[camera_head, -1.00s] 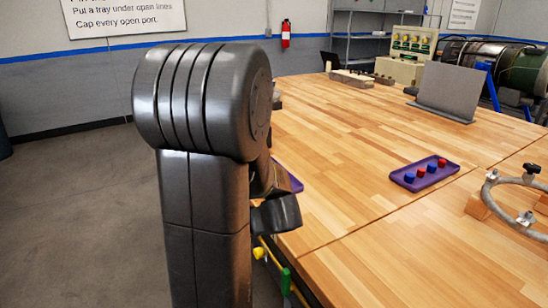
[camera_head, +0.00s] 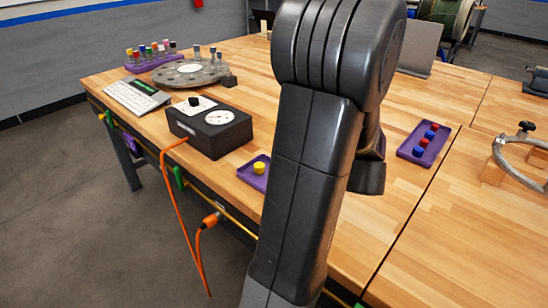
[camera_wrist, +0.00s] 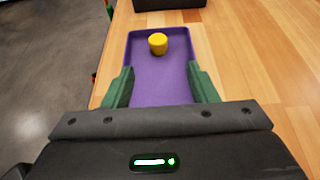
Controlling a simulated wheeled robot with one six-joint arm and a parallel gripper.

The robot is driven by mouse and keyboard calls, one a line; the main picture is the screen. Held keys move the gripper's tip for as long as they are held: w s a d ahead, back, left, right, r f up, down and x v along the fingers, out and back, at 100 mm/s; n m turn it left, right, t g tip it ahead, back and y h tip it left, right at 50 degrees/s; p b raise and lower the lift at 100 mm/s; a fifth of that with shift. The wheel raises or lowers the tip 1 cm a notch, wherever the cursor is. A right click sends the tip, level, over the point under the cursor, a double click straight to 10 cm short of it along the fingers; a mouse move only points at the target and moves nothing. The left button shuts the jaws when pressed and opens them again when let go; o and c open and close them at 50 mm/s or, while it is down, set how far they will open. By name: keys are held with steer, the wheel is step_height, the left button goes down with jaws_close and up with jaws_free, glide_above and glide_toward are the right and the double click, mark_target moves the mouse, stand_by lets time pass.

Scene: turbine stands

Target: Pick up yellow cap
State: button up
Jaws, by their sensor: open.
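A yellow cap (camera_head: 259,168) sits in a small purple tray (camera_head: 246,176) near the table's front edge, left of my arm in the head view. In the wrist view the yellow cap (camera_wrist: 158,43) stands at the far end of the purple tray (camera_wrist: 160,80). My gripper (camera_wrist: 161,84) is open and empty, its green fingers apart on either side of the tray's near part. The cap lies ahead of the fingertips, roughly centred between them, and is not touched. In the head view my arm hides the gripper.
A black gauge box (camera_head: 210,130) with an orange cable stands just left of the tray. A second purple tray (camera_head: 440,138) holds several red and blue caps at the right. A round grey flange (camera_head: 190,72) lies farther back. Bare wooden table lies right of the near tray.

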mark_target(263, 167)
steer(key=shift+w, duration=0.2)
steer(key=shift+w+a+f, duration=0.15)
steer(key=shift+w+a, duration=0.1)
steer(key=x, duration=0.7)
steer(key=shift+w+a, duration=0.15)
steer(key=shift+s+x, duration=0.25)
steer(key=shift+x, duration=2.4)
steer(key=shift+a+f, duration=0.1)
steer(key=shift+a, duration=0.1)
jaws_close()
